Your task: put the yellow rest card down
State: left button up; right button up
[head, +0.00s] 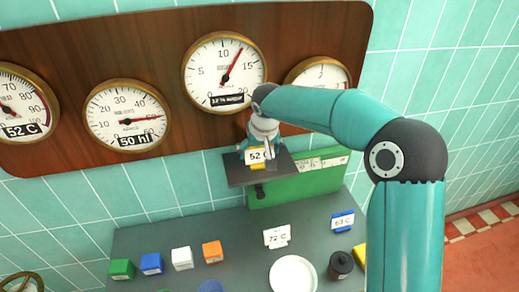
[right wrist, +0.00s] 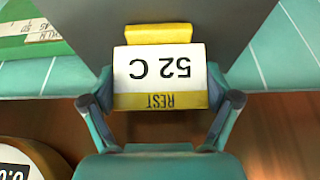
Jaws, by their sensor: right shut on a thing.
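The yellow rest card (head: 257,156) is a white card reading 52 C with a yellow foot. In the right wrist view the card (right wrist: 160,70) appears upside down, with a yellow band marked REST. My right gripper (right wrist: 160,101) is shut on it, one finger at each side. In the head view my right gripper (head: 260,146) holds the card over a small dark shelf (head: 238,176) below the gauges. I cannot tell whether the card's foot touches the shelf. My left gripper is not in view.
A green panel (head: 320,184) is behind the shelf. On the grey counter (head: 240,235) are green, blue, white and orange blocks, a 72 C card (head: 277,236), a blue 63 C card (head: 342,221), a white dish (head: 293,275) and a dark pot (head: 340,265).

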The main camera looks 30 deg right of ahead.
jog(key=o, duration=0.9)
jog(key=v, duration=1.2)
jog(key=shift+s, duration=0.15)
